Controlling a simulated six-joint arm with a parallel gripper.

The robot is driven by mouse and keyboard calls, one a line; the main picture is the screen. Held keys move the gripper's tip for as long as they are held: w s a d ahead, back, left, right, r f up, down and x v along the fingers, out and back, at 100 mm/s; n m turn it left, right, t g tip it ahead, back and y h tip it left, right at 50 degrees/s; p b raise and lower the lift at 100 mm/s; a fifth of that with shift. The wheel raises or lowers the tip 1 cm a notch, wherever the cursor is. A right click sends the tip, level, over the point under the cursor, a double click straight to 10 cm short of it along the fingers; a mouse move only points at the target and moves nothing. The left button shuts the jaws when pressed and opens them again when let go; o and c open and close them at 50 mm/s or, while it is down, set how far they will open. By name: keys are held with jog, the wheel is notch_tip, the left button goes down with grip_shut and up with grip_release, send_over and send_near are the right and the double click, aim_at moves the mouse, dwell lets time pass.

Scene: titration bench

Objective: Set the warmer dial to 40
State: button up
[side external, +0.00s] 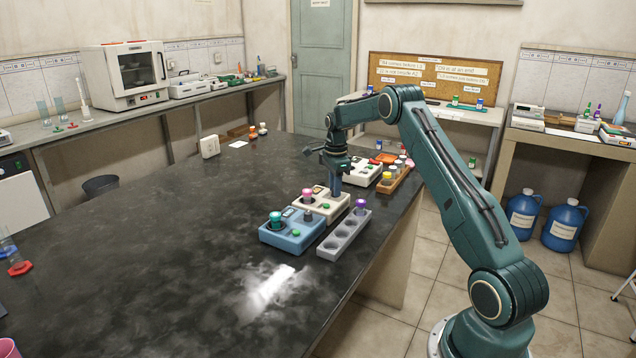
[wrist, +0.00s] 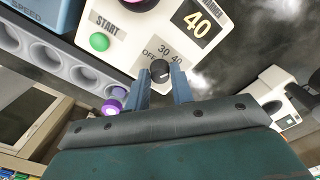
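The warmer (side external: 331,213) is a cream box on the dark bench, with a pink-topped vial (side external: 307,195) on it. In the wrist view its panel (wrist: 125,62) has a green START button (wrist: 99,42) and a display (wrist: 198,24) reading 40. The black dial (wrist: 160,67) has OFF, 30 and 40 printed around it; I cannot tell which mark its pointer is on. My gripper (wrist: 161,76) has its two fingers close on either side of the dial, with no clear gap. In the side view my gripper (side external: 336,186) is down at the warmer's far right part.
A blue device (side external: 290,236) with a teal-topped vial stands close in front of the warmer. A grey rack (side external: 345,236) with a purple-capped vial is to its right. Another pale device (side external: 362,174) and a wooden rack (side external: 394,182) stand behind. The bench's left side is mostly clear.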

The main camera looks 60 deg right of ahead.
jog(key=o, duration=0.9)
jog(key=shift+r, duration=3.5)
jog(key=shift+a+r, duration=0.1)
jog(key=shift+a+r, duration=0.2)
jog(key=s+a+r+n+t, duration=0.1)
jog(key=s+a+r+n, duration=0.25)
jog(key=a+r, duration=0.35)
jog(key=s+a+r+n+t+h, duration=0.1)
jog(key=s+a+r+n, duration=0.3)
jog(key=a, duration=0.5)
jog(key=s+a+r+n+t, duration=0.1)
jog(key=s+a+r+n, duration=0.1)
jog(key=a+r+n, duration=0.45)
jog(key=s+a+f+n+t, duration=0.1)
jog(key=s+a+n, duration=0.3)
jog(key=s, duration=0.2)
jog(key=s+a+f+n, duration=0.2)
jog(key=s+a+n, duration=0.2)
jog(key=s, duration=0.3)
jog(key=s+a+f+n+t+y, duration=0.1)
jog(key=s+a+f+n, duration=0.1)
jog(key=s+a+n, duration=0.2)
jog(key=shift+s+a+t, duration=0.15)
jog(key=shift+s+a, duration=0.4)
jog(key=shift+s, duration=0.3)
jog(key=shift+s+a+t, duration=0.15)
jog(key=shift+s+a, duration=0.35)
jog(key=shift+s, duration=0.35)
